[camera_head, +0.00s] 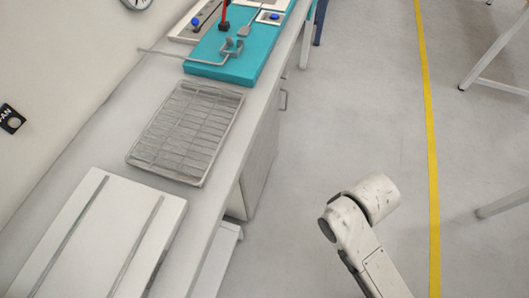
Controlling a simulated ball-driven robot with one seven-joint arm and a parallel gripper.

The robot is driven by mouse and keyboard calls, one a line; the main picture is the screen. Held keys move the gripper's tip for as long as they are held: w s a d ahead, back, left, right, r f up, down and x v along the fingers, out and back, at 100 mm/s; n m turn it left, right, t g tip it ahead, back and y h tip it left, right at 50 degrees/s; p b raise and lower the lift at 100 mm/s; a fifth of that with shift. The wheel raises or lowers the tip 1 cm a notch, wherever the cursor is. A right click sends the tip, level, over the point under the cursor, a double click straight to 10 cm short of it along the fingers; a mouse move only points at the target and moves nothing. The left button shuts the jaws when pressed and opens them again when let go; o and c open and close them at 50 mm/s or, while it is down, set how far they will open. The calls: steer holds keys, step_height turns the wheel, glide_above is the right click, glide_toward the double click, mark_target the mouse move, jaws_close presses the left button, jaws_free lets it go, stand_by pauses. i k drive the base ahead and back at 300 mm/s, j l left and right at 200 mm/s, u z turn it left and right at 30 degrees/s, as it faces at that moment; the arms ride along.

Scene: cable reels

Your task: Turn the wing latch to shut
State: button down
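I cannot clearly make out a wing latch. A small grey metal fitting (232,46) stands on the teal board (258,66) at the far end of the bench; it is too small to tell whether it is the latch or how it is turned. My white arm shows at the lower right, over the floor and apart from the bench. My gripper's fingers are not in view.
A long grey bench (108,138) runs along the left wall. On it lie a wire-mesh tray (187,132) and a white grooved board (98,240). A bent grey rod (185,57) reaches past the teal board's left edge. Open floor (345,110) lies right of the bench.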

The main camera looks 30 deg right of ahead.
mark_target(284, 75)
steer(key=i+l+z, duration=0.25)
steer(key=i, duration=0.25)
steer(key=i+z, duration=0.3)
steer(key=i, duration=0.25)
